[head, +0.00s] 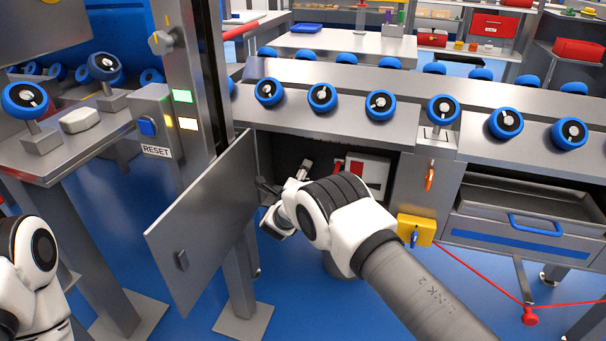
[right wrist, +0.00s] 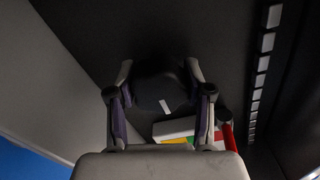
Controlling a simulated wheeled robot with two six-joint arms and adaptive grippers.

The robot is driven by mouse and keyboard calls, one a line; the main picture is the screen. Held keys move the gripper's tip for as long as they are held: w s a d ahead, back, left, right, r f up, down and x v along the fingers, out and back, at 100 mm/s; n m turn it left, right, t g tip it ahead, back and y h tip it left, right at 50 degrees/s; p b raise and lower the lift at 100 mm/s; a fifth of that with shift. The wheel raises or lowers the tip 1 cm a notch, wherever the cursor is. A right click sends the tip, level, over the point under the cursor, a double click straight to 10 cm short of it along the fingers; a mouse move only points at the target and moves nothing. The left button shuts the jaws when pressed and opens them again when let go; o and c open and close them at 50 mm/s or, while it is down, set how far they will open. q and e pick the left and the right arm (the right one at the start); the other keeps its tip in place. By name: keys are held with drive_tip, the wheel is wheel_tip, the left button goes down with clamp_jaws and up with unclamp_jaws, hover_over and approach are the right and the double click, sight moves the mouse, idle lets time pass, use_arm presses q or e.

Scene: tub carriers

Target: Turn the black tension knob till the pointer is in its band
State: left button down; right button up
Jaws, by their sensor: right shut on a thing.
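The black tension knob (right wrist: 158,88) shows dark against a dark wall in the right wrist view, with a short white pointer mark (right wrist: 167,106) on it. My right gripper (right wrist: 159,72) is shut on the knob, one finger on each side. Below it is a white plate (right wrist: 175,127) with yellow, green and red patches, partly hidden by the gripper. I cannot tell whether the pointer is in its band. In the head view my right gripper reaches into the open bay under the conveyor, where the knob is hidden. My left gripper is out of view.
An open grey door (head: 205,225) hangs close left of my right gripper. The roller conveyor (head: 350,78) runs above the bay. A yellow box (head: 416,230) with a red cord is right of my arm. A RESET panel (head: 153,122) is at left.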

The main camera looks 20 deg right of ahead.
idle(0.4)
drive_tip(key=o, duration=1.2)
drive_tip(key=shift+d, duration=0.1)
drive_tip(key=shift+c, duration=0.2)
drive_tip(key=v, duration=0.7)
drive_tip(key=shift+s+a, duration=0.2)
